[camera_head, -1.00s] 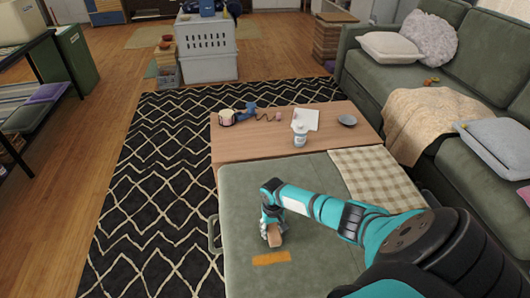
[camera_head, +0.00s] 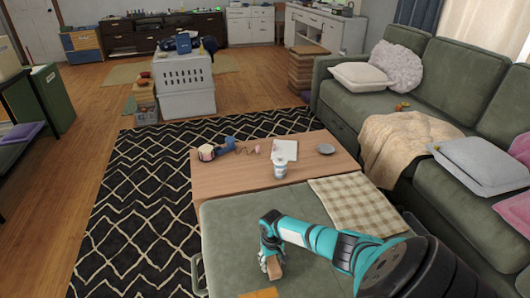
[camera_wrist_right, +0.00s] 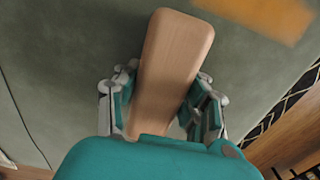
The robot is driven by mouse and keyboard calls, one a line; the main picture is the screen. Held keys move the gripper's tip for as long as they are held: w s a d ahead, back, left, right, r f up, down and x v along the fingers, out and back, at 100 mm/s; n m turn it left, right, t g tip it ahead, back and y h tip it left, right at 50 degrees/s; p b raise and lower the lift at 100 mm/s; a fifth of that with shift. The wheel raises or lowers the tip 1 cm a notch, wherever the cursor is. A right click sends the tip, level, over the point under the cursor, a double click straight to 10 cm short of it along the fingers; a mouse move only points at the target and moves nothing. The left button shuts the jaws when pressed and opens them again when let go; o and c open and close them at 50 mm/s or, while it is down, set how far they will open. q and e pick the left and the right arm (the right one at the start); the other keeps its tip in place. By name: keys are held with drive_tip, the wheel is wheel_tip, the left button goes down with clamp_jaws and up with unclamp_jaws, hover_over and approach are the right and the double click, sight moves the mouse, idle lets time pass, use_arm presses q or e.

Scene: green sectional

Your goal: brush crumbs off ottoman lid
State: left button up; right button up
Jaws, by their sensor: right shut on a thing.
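The green ottoman lid (camera_head: 225,235) fills the lower middle of the head view and the background of the right wrist view (camera_wrist_right: 60,50). My right gripper (camera_head: 270,264) is low over the lid, shut on a pale wooden block-like piece, the brush (camera_head: 274,270). In the right wrist view the brush (camera_wrist_right: 172,65) sticks out, slightly tilted, between the fingers (camera_wrist_right: 163,110); its underside is hidden. My left gripper is out of view.
A checkered cloth (camera_head: 354,201) lies on the lid's right part. The green sofa (camera_head: 440,190) stands right; patterned rug (camera_head: 130,220) lies left.

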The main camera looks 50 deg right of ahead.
sight(280, 273)
drive_tip(key=shift+s+d, duration=0.3)
drive_tip(key=shift+d, duration=0.15)
drive_tip(key=shift+f, duration=0.1)
drive_tip(key=s+a+p, duration=0.1)
drive_tip(key=s+p, duration=0.2)
drive_tip(key=s+a+p, duration=0.1)
drive_tip(key=p, duration=0.1)
drive_tip(key=shift+s+a+r, duration=0.15)
drive_tip(key=shift+a+r, duration=0.05)
drive_tip(key=shift+a, duration=0.1)
drive_tip(key=shift+s+a+f+p, duration=0.15)
drive_tip(key=shift+s+a+p, duration=0.15)
drive_tip(key=shift+s+p, duration=0.2)
drive_tip(key=shift+w+a+p, duration=0.1)
drive_tip(key=shift+w+a, duration=0.45)
drive_tip(key=shift+a, duration=0.3)
drive_tip(key=shift+w+a+p, duration=0.1)
drive_tip(key=shift+w+a, duration=0.4)
drive_tip(key=shift+a, duration=0.4)
drive_tip(key=shift+w+a+p, duration=0.1)
drive_tip(key=shift+w+a, duration=0.45)
drive_tip(key=shift+a, duration=0.3)
